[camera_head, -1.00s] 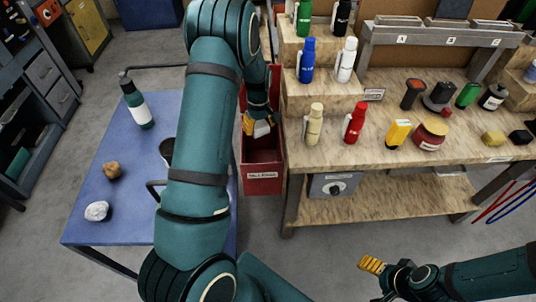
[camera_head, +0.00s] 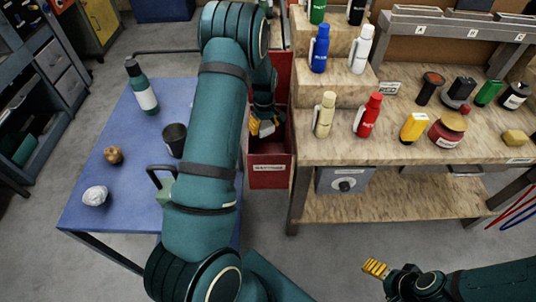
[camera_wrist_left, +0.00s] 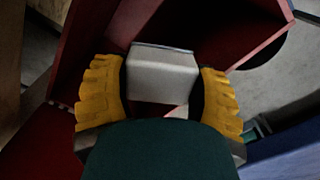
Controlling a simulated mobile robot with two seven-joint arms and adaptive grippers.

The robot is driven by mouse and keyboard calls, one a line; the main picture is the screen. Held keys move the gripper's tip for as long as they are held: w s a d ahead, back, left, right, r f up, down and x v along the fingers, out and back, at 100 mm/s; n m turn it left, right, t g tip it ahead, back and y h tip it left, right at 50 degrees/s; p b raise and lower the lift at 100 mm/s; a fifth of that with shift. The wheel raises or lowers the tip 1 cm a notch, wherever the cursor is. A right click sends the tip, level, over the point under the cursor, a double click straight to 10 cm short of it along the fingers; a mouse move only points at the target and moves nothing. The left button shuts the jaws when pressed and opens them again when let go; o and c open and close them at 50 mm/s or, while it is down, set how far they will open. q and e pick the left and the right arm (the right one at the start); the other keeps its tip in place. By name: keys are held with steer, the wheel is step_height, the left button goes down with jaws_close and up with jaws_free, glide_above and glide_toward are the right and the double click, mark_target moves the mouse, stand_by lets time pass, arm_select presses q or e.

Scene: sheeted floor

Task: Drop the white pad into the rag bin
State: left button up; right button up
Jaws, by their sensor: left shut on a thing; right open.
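The white pad (camera_wrist_left: 164,75) is a pale block held between the yellow fingers of my left gripper (camera_wrist_left: 162,95) in the left wrist view. In the head view my left gripper (camera_head: 262,126) is over the opening of the red rag bin (camera_head: 270,178), and the pad (camera_head: 267,129) shows as a small pale patch at its fingers. The bin's red walls (camera_wrist_left: 84,50) surround the pad in the left wrist view. My right gripper (camera_head: 376,268) is open and empty at the lower right, over the floor.
A blue table (camera_head: 115,190) on the left holds a green bottle (camera_head: 142,88), a dark cup (camera_head: 174,140), a brown lump (camera_head: 113,155) and a crumpled white ball (camera_head: 95,196). A wooden bench (camera_head: 340,148) with several bottles and tools stands right of the bin.

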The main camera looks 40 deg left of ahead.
arm_select(q)
steer(key=o, duration=1.3)
steer(key=shift+r, duration=0.15)
step_height(320, 180, up, 12)
steer(key=shift+f, duration=0.1)
